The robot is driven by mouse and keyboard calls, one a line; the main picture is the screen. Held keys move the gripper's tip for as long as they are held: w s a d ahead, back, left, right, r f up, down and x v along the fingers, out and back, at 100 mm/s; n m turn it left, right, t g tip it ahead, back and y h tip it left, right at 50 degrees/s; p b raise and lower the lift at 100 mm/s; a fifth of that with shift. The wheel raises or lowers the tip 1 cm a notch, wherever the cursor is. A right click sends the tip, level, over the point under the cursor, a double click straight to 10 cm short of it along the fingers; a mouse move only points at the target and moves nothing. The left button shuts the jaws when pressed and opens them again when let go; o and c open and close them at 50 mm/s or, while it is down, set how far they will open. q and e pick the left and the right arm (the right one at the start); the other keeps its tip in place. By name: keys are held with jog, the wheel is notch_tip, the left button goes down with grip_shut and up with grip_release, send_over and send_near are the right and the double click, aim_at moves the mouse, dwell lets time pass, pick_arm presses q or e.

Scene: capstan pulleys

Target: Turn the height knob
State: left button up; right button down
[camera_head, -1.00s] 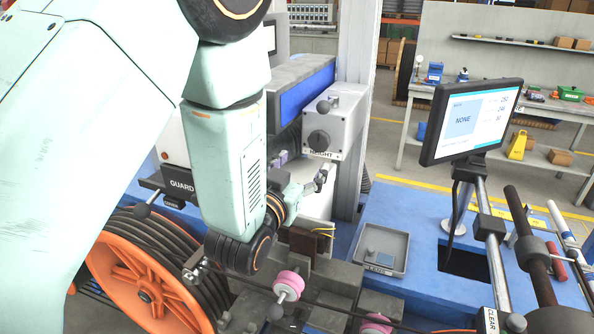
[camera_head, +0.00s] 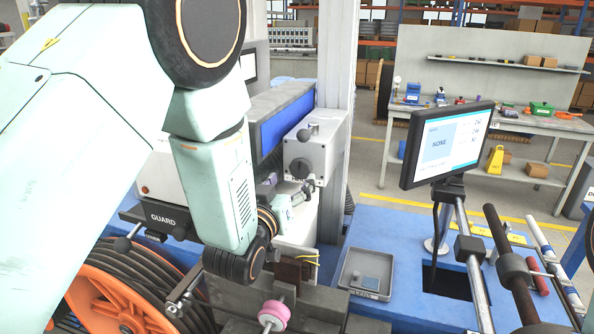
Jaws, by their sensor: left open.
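The height knob (camera_head: 300,168) is a round dark knob on the front of a light grey box (camera_head: 322,152) beside the upright column. A lever with a dark ball end (camera_head: 304,135) sits above it. My left arm comes in from the left, and its gripper (camera_head: 303,192) is just below the knob in the picture, open, with nothing seen between its fingers. The fingers look small and close to the box's lower front; I cannot tell whether they touch it. The HEIGHT label is not readable now. My right gripper is not in view.
A monitor (camera_head: 447,145) reading NONE stands on a post at right. A grey tray (camera_head: 349,274) lies on the blue bench. A GUARD unit (camera_head: 163,217), an orange cable reel (camera_head: 105,300) and a pink pulley (camera_head: 272,314) are near my arm. The aisle behind is open.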

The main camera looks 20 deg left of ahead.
aim_at(299, 170)
pick_arm(q)
jog(key=w+p, duration=0.1)
jog(key=w, duration=0.5)
jog(key=shift+w+d, duration=0.1)
jog(key=shift+w, duration=0.15)
jog(key=shift+s+r, duration=0.1)
jog(key=shift+c, duration=0.5)
jog(key=c, duration=1.1)
